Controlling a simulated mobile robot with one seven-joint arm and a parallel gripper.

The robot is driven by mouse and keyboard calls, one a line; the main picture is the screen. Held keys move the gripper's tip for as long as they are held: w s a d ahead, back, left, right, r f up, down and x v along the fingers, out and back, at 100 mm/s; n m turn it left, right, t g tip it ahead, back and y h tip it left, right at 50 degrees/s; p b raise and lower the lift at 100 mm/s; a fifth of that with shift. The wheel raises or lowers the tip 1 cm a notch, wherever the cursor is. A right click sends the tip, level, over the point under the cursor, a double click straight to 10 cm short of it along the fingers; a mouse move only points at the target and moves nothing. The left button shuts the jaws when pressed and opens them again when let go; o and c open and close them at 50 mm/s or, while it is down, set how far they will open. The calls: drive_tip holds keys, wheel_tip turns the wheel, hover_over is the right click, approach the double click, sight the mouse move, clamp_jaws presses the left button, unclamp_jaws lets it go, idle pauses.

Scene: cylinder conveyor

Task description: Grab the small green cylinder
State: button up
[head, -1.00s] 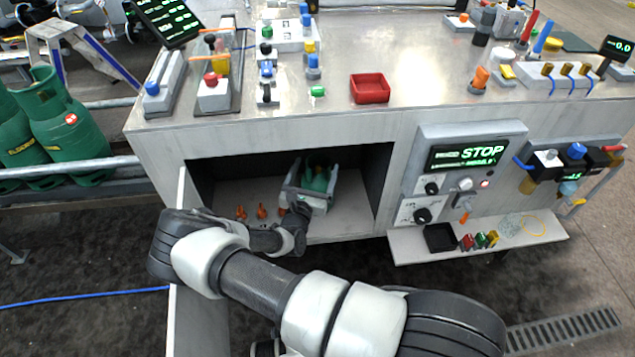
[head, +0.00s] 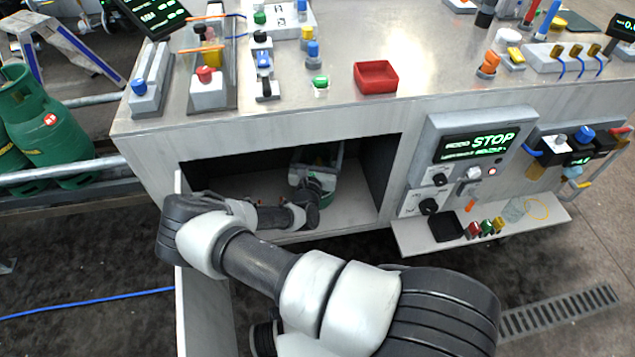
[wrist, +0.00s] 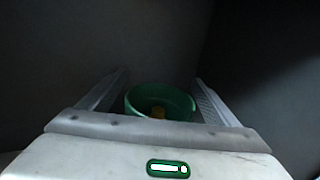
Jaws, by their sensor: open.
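The small green cylinder (wrist: 165,95) shows in the wrist view as a round green collar with a yellow spot in its middle. It lies between the two spread fingers of my gripper (wrist: 160,78), with dark gaps visible at its sides. In the head view my gripper (head: 318,158) is inside the open cupboard under the bench, and a bit of green (head: 329,181) shows at it. The gripper is open. The cylinder's lower part is hidden by the gripper body.
The cupboard (head: 365,212) has side walls, a low top edge and a door (head: 203,310) open at left. My forearm crosses its opening. Large green gas cylinders (head: 50,130) stand outside at left. A red tray (head: 376,77) and several devices are on the bench top.

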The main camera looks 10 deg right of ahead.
drive_tip(key=shift+c, duration=0.6)
drive_tip(key=c, duration=1.8)
drive_tip(key=shift+r, duration=0.15)
clamp_jaws()
drive_tip(key=shift+r, duration=0.1)
